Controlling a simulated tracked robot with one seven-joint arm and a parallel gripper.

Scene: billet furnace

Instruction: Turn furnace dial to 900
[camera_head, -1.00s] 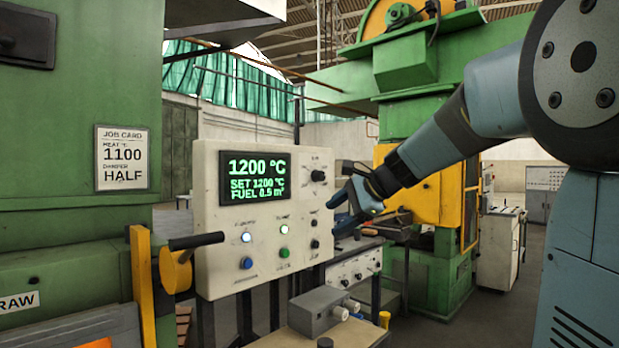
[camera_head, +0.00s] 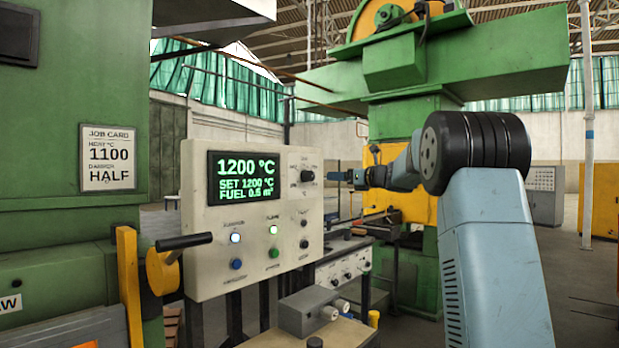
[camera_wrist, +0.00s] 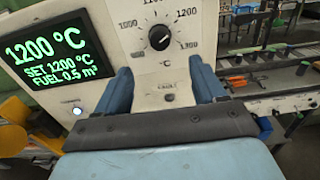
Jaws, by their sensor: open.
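The furnace dial is a black knob (camera_head: 307,176) at the upper right of the white control panel (camera_head: 195,262). In the wrist view the dial (camera_wrist: 160,37) shows with a ring of numbers around it, and its white mark points up and to the right. The panel display (camera_head: 243,178) reads 1200 °C, set 1200 °C, fuel 0.5. My gripper (camera_head: 338,176) is right of the panel, level with the dial and apart from it. In the wrist view the two blue fingers of my gripper (camera_wrist: 158,85) are open and empty, below and to either side of the dial.
Two smaller black knobs (camera_head: 304,244) sit below the dial. Lit buttons (camera_head: 236,238) are on the panel's lower left. A black-handled lever (camera_head: 184,242) juts out at the panel's left. A job card (camera_head: 108,158) reads 1100 and half. A grey box (camera_head: 305,312) stands on a bench below.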

